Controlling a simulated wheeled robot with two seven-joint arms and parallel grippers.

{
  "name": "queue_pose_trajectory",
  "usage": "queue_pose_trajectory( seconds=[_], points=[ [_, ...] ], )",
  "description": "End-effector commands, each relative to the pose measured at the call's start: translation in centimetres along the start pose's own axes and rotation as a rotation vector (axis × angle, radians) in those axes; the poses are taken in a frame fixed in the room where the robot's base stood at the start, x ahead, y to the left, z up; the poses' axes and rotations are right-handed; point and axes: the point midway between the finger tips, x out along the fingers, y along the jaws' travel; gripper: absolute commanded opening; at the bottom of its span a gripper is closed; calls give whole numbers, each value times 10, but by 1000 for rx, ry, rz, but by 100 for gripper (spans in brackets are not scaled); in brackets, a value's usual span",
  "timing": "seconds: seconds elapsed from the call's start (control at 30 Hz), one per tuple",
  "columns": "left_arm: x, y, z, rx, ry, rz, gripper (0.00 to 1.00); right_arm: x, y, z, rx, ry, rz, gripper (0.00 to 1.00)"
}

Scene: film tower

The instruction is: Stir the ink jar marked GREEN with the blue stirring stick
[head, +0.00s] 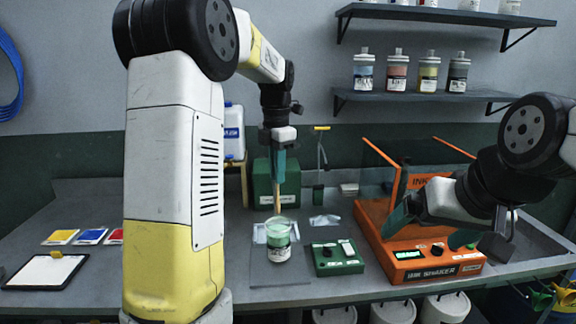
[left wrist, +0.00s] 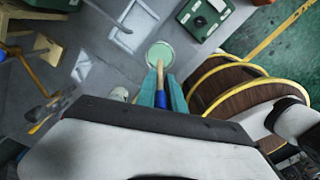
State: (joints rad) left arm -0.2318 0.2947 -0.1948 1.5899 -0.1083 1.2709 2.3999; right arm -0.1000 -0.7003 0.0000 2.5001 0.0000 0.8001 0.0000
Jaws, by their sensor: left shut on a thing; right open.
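My left gripper (head: 278,172) points down and is shut on the stirring stick (head: 277,199), pale wood below with a blue section (left wrist: 161,98) between the fingers (left wrist: 161,90). The stick hangs roughly upright, its lower end at the mouth of a glass jar of pale green ink (head: 279,245). In the left wrist view the stick's end overlaps the green ink (left wrist: 159,52); how deep it sits I cannot tell. The jar's label is too small to read. My right gripper (head: 431,228) is open and empty, in front of the orange ink shaker (head: 440,267).
A green box with knobs (head: 337,258) stands right of the jar. Colour cards (head: 91,236) and a clipboard (head: 43,271) lie at the left of the grey bench. Several ink jars stand on the wall shelf (head: 430,96). A dark green case (head: 277,181) stands behind the jar.

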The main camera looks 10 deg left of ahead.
Motion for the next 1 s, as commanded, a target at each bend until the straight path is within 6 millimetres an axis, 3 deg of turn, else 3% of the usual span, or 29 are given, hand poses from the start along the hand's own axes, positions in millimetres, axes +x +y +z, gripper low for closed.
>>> queue_pose_trajectory(
  seconds=[1.0],
  points=[
    [82, 0, 0, 0, 2, -1, 0, 0, 0, 0, 0, 0, 0, 100]
  ],
)
